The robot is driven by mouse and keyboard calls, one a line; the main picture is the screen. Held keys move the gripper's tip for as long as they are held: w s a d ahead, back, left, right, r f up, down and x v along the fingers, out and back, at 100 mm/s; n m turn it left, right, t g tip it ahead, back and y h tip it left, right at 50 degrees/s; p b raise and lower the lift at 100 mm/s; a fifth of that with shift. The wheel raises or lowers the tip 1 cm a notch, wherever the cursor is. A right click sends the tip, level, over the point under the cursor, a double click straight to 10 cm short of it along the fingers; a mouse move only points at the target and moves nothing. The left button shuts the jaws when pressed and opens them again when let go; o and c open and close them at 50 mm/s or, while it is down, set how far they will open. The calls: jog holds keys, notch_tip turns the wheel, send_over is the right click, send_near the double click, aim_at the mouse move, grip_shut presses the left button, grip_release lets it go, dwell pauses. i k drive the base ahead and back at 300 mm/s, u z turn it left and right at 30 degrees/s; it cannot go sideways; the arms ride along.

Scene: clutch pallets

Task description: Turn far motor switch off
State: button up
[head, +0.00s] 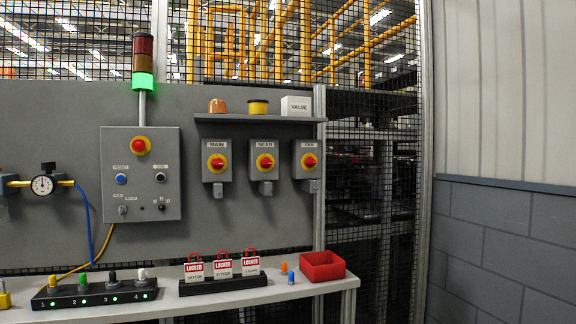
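My gripper is not in the head view.
A shelf (258,118) juts out above the switches, holding a box labelled VALVE (296,106). Below, a bench (225,299) carries red locked tags (223,265) and a red bin (321,266). A control box (140,174) and green-lit stack light (142,81) are left.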

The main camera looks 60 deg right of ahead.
aim_at(310, 161)
jog(key=u, duration=0.3)
jog(key=k, duration=1.5)
jog(key=z, duration=0.8)
jog(key=i, duration=1.05)
jog(key=u, duration=0.15)
